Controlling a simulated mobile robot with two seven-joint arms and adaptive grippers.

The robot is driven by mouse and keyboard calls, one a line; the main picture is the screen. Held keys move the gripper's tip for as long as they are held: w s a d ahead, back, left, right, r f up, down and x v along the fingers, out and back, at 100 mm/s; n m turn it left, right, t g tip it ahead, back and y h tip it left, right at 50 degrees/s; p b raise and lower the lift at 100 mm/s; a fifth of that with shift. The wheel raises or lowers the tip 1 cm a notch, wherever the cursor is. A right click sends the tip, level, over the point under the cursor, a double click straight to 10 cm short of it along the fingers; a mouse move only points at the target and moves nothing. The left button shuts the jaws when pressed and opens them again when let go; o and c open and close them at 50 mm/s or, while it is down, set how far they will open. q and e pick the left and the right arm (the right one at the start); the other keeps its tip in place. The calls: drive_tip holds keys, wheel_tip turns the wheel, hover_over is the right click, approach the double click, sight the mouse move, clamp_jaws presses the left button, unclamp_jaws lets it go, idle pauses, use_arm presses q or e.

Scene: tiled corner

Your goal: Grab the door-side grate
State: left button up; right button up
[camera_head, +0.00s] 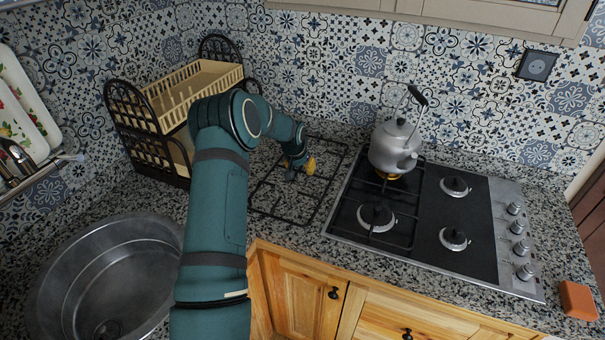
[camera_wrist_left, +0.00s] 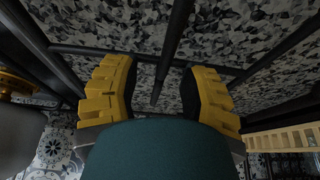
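A black wire grate (camera_head: 328,185) lies flat on the granite counter, left of the hob. My left gripper (camera_head: 297,170) is over this grate, and my forearm and wrist hide part of its far side. In the left wrist view the yellow fingers (camera_wrist_left: 160,82) are apart, with a dark grate bar (camera_wrist_left: 176,35) running into the gap between them. I see granite on both sides of the bar, and cannot tell whether either finger touches it. A second grate (camera_head: 378,187) sits on the hob's left half. My right gripper is not in view.
A grey kettle (camera_head: 396,146) stands on the hob's left grate. The hob's right half (camera_head: 440,205) has bare burners. A black rack with a beige dish tray (camera_head: 195,82) stands behind my arm. A sink (camera_head: 120,265) is at left, an orange block (camera_head: 578,300) at right.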

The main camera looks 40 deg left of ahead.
use_arm(q)
clamp_jaws()
drive_tip(key=shift+r, duration=0.2)
